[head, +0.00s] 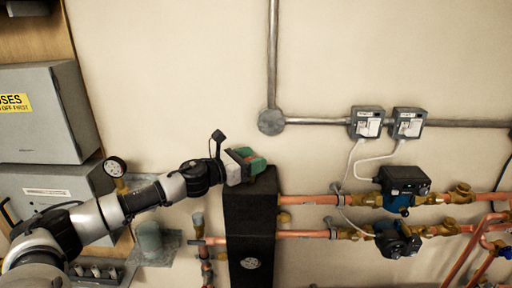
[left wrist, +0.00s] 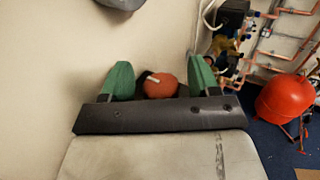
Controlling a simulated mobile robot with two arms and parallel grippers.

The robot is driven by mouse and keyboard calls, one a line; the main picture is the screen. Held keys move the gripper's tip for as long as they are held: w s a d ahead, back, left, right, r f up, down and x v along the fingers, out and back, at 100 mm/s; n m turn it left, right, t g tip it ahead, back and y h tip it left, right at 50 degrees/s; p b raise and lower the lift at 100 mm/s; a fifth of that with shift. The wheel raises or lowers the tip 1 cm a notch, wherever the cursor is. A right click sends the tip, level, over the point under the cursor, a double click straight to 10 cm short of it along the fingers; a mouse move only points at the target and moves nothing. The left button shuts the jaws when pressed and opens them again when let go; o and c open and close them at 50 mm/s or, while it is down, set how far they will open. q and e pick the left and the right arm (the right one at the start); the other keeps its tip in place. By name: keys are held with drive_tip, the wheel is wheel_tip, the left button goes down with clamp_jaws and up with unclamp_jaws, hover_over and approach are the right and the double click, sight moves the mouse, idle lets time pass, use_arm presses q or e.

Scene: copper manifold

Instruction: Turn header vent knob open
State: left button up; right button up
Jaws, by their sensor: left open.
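My left gripper (head: 252,160) is at the top of the tall black header (head: 249,222) in the head view. In the left wrist view its two green fingers (left wrist: 160,80) are apart. A round red knob (left wrist: 160,86) with a small pale mark shows between the open fingers, with visible room on both sides; I cannot tell whether either finger touches it. In the head view the knob is hidden behind the gripper. My right gripper is in neither view.
Copper pipes (head: 305,199) with two dark pumps (head: 400,183) run right of the header. A pressure gauge (head: 115,167) and grey boxes (head: 45,115) are at left. A red tank (left wrist: 285,100) stands at right in the left wrist view. The wall above is mostly clear.

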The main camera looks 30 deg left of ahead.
use_arm(q)
drive_tip(key=shift+w+d, duration=0.35)
drive_tip(key=shift+w, duration=0.25)
drive_tip(key=c, duration=0.9)
